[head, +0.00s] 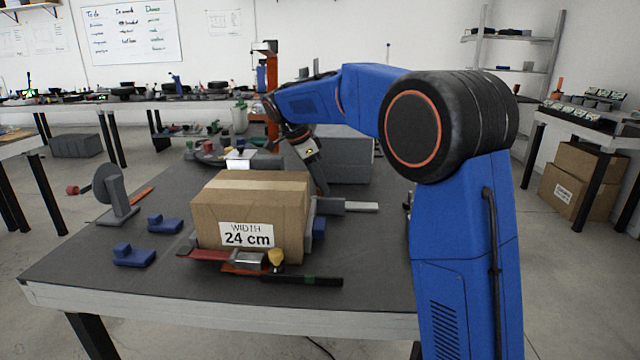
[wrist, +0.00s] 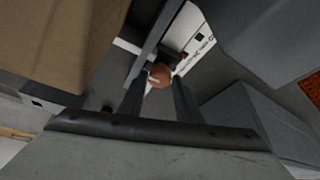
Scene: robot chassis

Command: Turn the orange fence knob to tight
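The orange fence knob (wrist: 160,76) shows in the wrist view as a small round brownish-orange cap with a pale mark across it. It sits beside a grey bar and a white plate with dark print (wrist: 195,42). My gripper (wrist: 160,88) has its two dark fingers apart, one on each side of the knob's near edge. I cannot tell whether they touch it. In the head view my gripper (head: 319,184) points down behind the right rear of the cardboard box (head: 255,238) marked "WIDTH 24 cm". The knob is hidden there.
A yellow knob (head: 276,257) sits at the box's front. A grey block (head: 345,160) stands close behind my gripper, and a grey bar (head: 347,206) juts out right of the box. Two blue clamps (head: 134,255) lie left.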

